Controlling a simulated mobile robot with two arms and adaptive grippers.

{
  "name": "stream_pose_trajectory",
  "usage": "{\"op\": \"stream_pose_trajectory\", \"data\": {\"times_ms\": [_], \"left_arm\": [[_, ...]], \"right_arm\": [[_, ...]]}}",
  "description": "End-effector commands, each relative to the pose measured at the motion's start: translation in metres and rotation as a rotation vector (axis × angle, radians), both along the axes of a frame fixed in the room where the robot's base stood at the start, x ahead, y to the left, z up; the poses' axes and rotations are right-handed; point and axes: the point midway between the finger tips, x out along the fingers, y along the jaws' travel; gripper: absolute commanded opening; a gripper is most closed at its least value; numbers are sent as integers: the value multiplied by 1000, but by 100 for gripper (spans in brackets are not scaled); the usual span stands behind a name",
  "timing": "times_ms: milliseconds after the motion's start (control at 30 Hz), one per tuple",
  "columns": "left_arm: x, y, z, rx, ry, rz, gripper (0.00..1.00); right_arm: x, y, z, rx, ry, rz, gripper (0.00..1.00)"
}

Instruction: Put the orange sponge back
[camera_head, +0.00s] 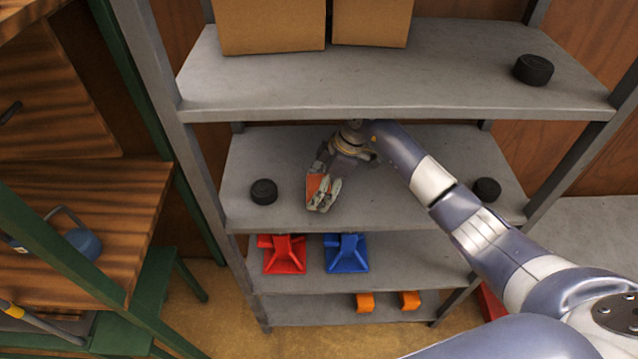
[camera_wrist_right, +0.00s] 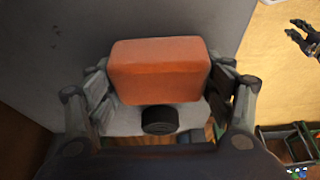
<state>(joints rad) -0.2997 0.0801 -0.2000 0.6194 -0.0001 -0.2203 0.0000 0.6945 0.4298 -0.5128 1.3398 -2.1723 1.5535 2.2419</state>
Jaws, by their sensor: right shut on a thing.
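My right gripper (camera_head: 322,196) is over the shelf (camera_head: 420,190) below the top one in the head view. It is shut on the orange sponge (camera_head: 313,185). In the right wrist view the sponge (camera_wrist_right: 160,70) sits between both fingers, its broad face towards the camera. I cannot tell whether the sponge touches the shelf. A dark fingered shape (camera_wrist_right: 305,38) at the right edge of the wrist view may be my left gripper. It is too small and cut off to judge.
Black round pucks stand left (camera_head: 264,191) and right (camera_head: 487,188) on this shelf. Cardboard boxes (camera_head: 270,25) and another puck (camera_head: 533,70) are above. Red (camera_head: 284,254) and blue (camera_head: 347,254) stands and orange blocks (camera_head: 365,301) are lower. Shelf posts (camera_head: 200,170) flank the space.

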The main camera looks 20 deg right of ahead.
Motion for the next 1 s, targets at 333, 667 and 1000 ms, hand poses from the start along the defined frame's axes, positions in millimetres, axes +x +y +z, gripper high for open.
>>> {"op": "stream_pose_trajectory", "data": {"times_ms": [333, 667, 1000], "left_arm": [[0, 0, -1, 0, 0, -1, 31], [0, 0, 0, 0, 0, -1, 31], [1, 0, -10, 0, -1, -1, 31]], "right_arm": [[1, 0, -3, 0, -3, -1, 55], [1, 0, -2, 0, -3, -1, 95], [1, -5, 6, 0, -7, -1, 95]]}}
